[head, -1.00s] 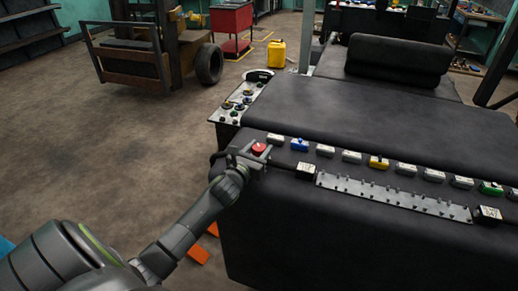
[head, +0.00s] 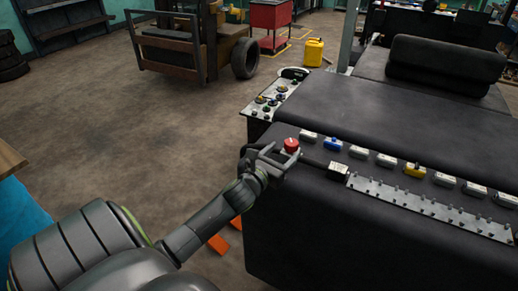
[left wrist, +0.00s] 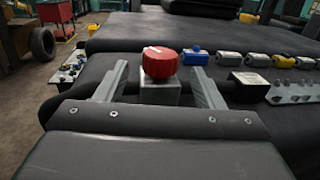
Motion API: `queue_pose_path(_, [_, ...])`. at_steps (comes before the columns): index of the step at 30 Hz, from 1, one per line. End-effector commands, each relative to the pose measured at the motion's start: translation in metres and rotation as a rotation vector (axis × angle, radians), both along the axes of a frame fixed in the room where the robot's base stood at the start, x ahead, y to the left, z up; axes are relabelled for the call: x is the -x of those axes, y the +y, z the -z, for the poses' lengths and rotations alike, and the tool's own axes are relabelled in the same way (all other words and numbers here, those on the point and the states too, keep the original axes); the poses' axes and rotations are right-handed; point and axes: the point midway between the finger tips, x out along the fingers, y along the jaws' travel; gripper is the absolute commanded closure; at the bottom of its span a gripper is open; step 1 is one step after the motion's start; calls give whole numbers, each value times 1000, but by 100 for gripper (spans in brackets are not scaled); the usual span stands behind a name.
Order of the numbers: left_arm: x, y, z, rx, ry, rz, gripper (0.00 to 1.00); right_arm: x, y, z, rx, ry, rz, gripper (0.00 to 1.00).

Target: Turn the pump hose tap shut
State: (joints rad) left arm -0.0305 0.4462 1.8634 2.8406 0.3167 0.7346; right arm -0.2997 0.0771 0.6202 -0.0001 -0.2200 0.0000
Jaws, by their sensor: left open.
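A red round tap knob (head: 291,145) stands on a grey block at the near left corner of the black padded bench. In the left wrist view the red knob (left wrist: 160,62) sits above its grey block (left wrist: 160,92), between my two fingers. My left gripper (head: 280,158) is open, with one finger on each side of the block and a gap showing at both sides. The fingertips (left wrist: 160,80) lie around the block, just below the knob. No hose and no label can be made out. My right gripper is not in view.
A row of small blocks with blue (head: 333,144) and yellow (head: 414,170) ones runs right along the black bench (head: 380,115). A pegged metal strip (head: 430,208) lies in front. A control panel (head: 268,100) stands behind the gripper. Open floor lies left.

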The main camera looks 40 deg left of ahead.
Motion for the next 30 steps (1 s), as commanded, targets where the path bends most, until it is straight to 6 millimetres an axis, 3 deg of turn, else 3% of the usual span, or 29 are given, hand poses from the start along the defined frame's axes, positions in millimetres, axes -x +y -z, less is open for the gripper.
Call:
queue_pose_path(16, [99, -9, 3, -3, 1, 1, 38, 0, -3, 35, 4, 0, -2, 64])
queue_pose_path(22, [115, -11, 1, -2, -1, 1, 38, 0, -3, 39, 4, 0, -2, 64])
queue_pose_path(30, [118, -11, 0, 0, -1, 0, 38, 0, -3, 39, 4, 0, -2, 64])
